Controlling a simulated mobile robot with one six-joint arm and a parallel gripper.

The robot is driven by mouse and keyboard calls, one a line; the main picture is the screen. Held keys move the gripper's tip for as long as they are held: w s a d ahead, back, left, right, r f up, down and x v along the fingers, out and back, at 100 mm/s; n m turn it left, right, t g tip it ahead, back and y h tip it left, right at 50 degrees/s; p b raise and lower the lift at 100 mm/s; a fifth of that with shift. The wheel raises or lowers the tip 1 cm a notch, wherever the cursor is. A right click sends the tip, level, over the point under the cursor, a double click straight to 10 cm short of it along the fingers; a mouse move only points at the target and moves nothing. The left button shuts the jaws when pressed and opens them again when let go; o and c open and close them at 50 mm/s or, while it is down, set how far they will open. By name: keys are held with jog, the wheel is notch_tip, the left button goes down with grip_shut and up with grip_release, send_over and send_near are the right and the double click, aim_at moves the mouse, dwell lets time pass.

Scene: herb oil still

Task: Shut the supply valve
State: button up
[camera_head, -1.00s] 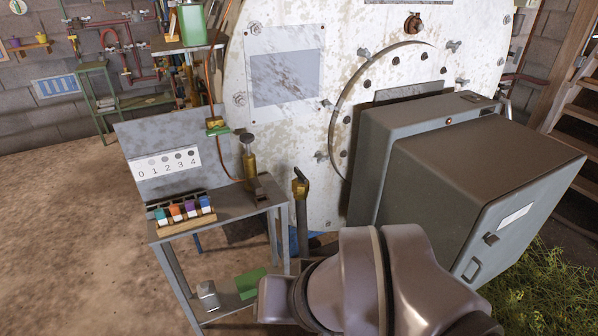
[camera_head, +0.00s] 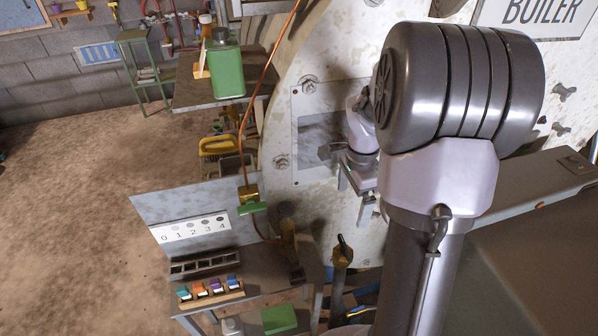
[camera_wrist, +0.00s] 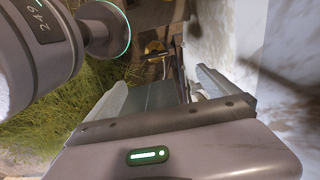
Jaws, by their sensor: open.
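My gripper (camera_head: 352,198) is open and empty, in front of the boiler's pale face. In the wrist view its two fingers stand wide apart, with nothing between the tips (camera_wrist: 160,79). A brass valve with a black lever (camera_head: 342,252) tops an upright pipe below my gripper, apart from it; the lever tilts up. A second brass fitting with a green handle (camera_head: 250,200) sits on the copper line to the left. The handle lies roughly level, across the line. No label tells which one is the supply valve. A small brass-coloured thing (camera_wrist: 153,48) shows unclearly beyond my fingers.
A metal bench (camera_head: 268,270) holds a 0-to-4 scale board (camera_head: 165,205) and a rack of coloured blocks (camera_head: 210,291). A green can (camera_head: 226,72) stands on a shelf behind. A grey box (camera_head: 545,255) fills the lower right. The floor at left is clear.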

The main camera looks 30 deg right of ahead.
aim_at(345, 245)
jog(key=f+b, duration=0.2)
jog(key=f, duration=0.3)
jog(key=s+f+b, duration=0.1)
jog(key=f+b, duration=0.1)
jog(key=f, duration=0.4)
jog(key=f+b, duration=0.1)
jog(key=f, duration=0.5)
jog(key=shift+s+a+b, duration=0.25)
jog(key=shift+a+b, duration=0.15)
jog(key=c, duration=1.4)
jog(key=shift+o, duration=0.2)
